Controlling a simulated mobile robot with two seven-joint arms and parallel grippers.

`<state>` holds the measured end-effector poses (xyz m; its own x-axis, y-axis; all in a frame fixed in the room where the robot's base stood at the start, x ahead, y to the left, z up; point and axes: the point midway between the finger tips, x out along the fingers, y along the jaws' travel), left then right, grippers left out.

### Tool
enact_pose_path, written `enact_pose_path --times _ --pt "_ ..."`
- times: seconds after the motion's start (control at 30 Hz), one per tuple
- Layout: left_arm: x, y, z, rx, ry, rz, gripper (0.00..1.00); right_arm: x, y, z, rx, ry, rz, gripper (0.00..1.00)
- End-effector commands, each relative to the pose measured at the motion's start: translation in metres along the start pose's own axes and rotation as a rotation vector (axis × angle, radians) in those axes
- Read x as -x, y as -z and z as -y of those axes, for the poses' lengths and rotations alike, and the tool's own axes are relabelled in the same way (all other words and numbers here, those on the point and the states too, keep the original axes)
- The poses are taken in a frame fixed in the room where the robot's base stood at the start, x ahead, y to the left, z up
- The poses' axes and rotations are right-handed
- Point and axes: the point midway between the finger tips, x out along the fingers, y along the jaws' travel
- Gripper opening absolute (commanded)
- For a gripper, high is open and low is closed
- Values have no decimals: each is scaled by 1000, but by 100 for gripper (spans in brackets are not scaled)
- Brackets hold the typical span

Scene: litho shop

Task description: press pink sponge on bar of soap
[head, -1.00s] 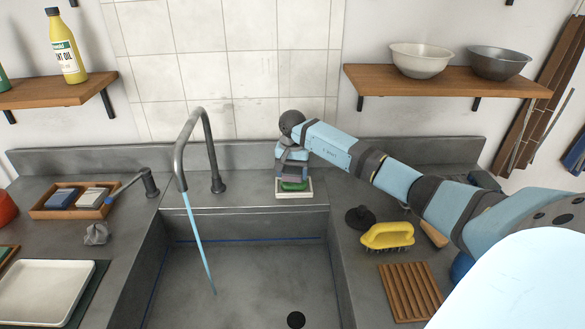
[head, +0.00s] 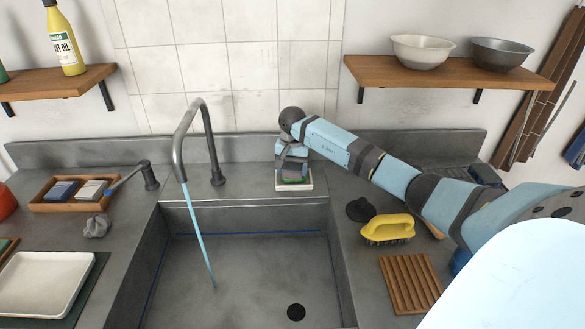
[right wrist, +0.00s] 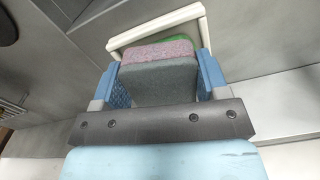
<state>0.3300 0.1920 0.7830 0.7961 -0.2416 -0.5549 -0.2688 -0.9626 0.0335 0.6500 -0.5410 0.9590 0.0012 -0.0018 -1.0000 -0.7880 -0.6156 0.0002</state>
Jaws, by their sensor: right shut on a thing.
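My right gripper (head: 292,166) reaches to the back ledge of the sink and points down over a white dish (head: 281,187). In the right wrist view its two blue fingers (right wrist: 160,76) are shut on the sides of the pink sponge (right wrist: 157,53), which has a grey layer nearest the camera. The green bar of soap (right wrist: 198,42) shows past the sponge, inside the white dish (right wrist: 125,40). The sponge covers most of the soap. It is low over the soap; whether they touch I cannot clearly tell. My left gripper is not in view.
A faucet (head: 206,135) with running water stands left of the dish. A yellow brush (head: 388,229), a dark plug (head: 360,209) and a wooden slatted rack (head: 410,284) lie right of the sink. A wooden tray (head: 45,207) holds a blue and a pale block at left.

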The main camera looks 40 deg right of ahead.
Motion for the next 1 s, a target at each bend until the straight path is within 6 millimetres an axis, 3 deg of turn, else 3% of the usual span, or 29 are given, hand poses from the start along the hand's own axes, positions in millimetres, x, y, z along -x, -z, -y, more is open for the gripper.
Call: enact_pose_path --times 1.0 --pt "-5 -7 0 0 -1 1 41 -11 0 0 0 0 0 46"
